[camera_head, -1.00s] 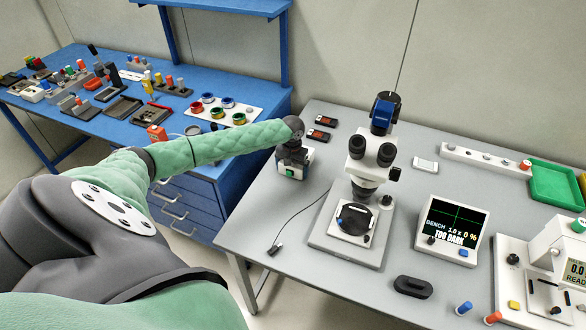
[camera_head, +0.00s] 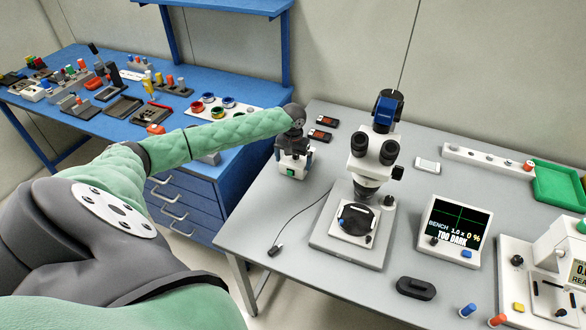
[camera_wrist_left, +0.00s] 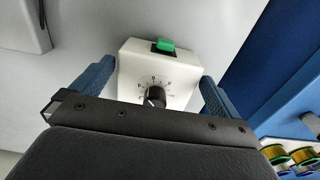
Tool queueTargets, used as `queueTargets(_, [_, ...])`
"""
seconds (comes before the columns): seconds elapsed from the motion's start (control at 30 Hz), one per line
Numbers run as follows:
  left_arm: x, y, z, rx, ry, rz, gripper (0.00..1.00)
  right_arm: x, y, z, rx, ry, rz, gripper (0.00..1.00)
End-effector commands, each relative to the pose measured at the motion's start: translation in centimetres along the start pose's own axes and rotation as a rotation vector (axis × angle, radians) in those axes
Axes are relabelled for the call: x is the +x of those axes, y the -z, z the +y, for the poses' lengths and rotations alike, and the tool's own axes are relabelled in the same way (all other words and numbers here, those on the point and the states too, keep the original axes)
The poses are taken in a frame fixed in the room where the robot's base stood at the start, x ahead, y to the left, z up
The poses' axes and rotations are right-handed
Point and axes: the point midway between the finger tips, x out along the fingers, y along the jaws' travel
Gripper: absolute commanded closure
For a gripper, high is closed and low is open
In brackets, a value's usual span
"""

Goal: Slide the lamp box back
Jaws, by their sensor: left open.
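The lamp box (camera_head: 292,166) is a small white box with a green switch, on the left part of the grey bench. In the left wrist view its face (camera_wrist_left: 130,75) shows the green switch and a dial with a dark knob. My left gripper (camera_head: 295,148) is over the lamp box. In the wrist view the blue fingers of my left gripper (camera_wrist_left: 157,76) are apart, one on each side of the box; I cannot tell whether they touch it. My gripper hides part of the box in the head view. My right gripper is not in view.
A microscope (camera_head: 372,150) stands on its base to the right of the box. Two small dark devices (camera_head: 319,135) lie just behind it. A cable (camera_head: 304,215) runs on the bench in front. The blue bench (camera_head: 190,130) is to the left.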

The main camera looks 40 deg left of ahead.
Motion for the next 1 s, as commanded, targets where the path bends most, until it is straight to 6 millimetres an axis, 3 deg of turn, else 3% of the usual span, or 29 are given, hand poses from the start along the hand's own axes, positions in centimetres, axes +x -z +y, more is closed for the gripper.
queueTargets(0.3, [-3.3, 0.0, 0.0, 0.0, 0.0, 0.0, 0.0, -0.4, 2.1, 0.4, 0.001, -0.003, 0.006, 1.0])
queueTargets(1.0, [-4.1, 0.0, 0.0, 0.0, 0.0, 0.0, 0.0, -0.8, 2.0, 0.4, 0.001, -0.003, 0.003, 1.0])
